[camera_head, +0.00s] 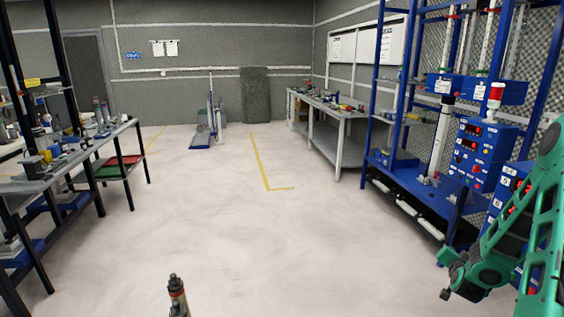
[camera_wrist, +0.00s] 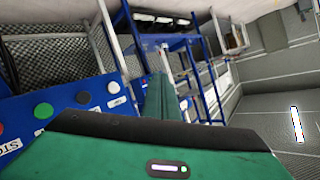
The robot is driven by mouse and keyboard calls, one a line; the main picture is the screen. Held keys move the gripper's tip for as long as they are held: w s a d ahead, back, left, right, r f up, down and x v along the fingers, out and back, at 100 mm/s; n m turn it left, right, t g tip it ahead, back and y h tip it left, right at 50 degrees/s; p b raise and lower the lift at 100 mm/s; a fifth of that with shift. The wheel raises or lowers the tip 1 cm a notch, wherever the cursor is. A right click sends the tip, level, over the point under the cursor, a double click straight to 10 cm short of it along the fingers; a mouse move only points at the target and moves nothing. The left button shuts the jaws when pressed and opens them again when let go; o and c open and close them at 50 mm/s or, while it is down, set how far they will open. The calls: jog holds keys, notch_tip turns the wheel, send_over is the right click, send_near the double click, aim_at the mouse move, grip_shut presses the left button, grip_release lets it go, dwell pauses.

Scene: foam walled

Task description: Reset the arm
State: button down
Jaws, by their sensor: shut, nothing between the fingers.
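My arm (camera_head: 545,215) is green with dark joints and comes in at the right edge of the head view. In the wrist view my green hand with a black front edge and a small status light fills the bottom. My gripper (camera_wrist: 161,95) shows beyond that edge as narrow green fingers, closed together and empty. No object is held.
A blue rack (camera_head: 425,185) with control boxes (camera_head: 478,152) stands close to my arm at the right. A panel with coloured buttons (camera_wrist: 62,107) is near the hand. A shelf table (camera_head: 75,160) is at left, a workbench (camera_head: 340,130) behind.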

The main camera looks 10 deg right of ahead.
jog(key=s+a+r+n+g+y, duration=0.2)
jog(key=s+a+r+g, duration=0.2)
jog(key=s, duration=0.8)
jog(key=s+a+r+n+g+y, duration=0.2)
jog(key=s+a+r, duration=0.6)
jog(key=s+a, duration=0.4)
jog(key=s+a+r+n+g+y, duration=0.2)
jog(key=s+a+r+g+y, duration=0.2)
jog(key=s+a, duration=0.5)
jog(key=s+r+g, duration=0.1)
jog(key=s+r, duration=0.1)
jog(key=s, duration=0.1)
jog(key=shift+s+a+g, duration=0.2)
jog(key=shift+s+g, duration=0.2)
jog(key=shift+w, duration=0.15)
jog(key=shift+w+f, duration=0.25)
jog(key=shift+w, duration=0.25)
